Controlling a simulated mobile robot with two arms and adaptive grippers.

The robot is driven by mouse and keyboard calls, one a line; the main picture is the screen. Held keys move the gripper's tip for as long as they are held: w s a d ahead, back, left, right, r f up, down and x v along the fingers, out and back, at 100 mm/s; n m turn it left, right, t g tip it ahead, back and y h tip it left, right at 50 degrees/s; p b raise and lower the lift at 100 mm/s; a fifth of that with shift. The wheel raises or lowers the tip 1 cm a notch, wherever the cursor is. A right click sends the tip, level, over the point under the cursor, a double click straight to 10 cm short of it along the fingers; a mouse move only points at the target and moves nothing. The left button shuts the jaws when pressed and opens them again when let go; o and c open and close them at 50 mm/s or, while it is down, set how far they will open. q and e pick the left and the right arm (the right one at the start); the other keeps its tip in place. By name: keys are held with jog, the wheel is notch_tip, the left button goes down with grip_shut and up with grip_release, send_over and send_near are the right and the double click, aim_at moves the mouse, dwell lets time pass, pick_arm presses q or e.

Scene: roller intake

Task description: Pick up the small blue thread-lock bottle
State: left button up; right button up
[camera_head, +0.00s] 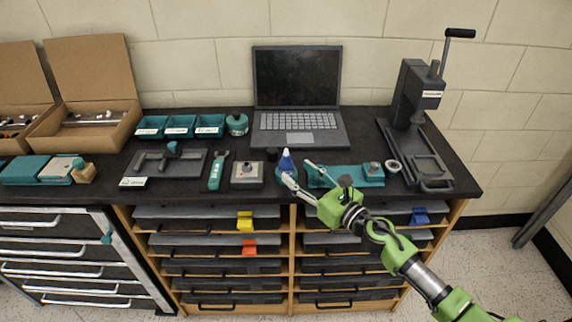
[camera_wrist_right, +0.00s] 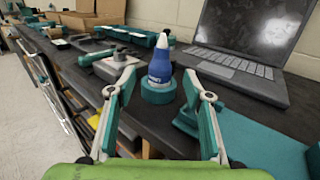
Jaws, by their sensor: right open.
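The small blue thread-lock bottle (camera_head: 286,162) has a pale pointed tip and stands upright near the front of the black bench. In the right wrist view the bottle (camera_wrist_right: 160,68) stands in or on a round teal holder (camera_wrist_right: 158,93); I cannot tell which. My right gripper (camera_head: 299,173) reaches in from the lower right and is open. In the right wrist view its fingertips (camera_wrist_right: 160,78) frame the bottle on both sides, with gaps and nothing held. The bottle seems to be at or just beyond the tips. My left gripper is not in view.
A laptop (camera_head: 298,90) stands behind the bottle. A grey box with a knob (camera_head: 247,176) is to its left. A teal fixture (camera_head: 346,177) lies to its right, close to the gripper. A black lever press (camera_head: 412,100) stands farther right. Drawers (camera_head: 210,268) are below the bench.

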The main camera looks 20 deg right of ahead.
aim_at(291, 168)
jog(key=shift+f+p+x, duration=0.15)
jog(key=shift+p+x, duration=0.15)
jog(key=shift+x, duration=1.3)
jog(key=shift+f+p+x, duration=0.15)
jog(key=shift+p+x, duration=0.15)
jog(key=shift+x, duration=1.3)
jog(key=c, duration=1.3)
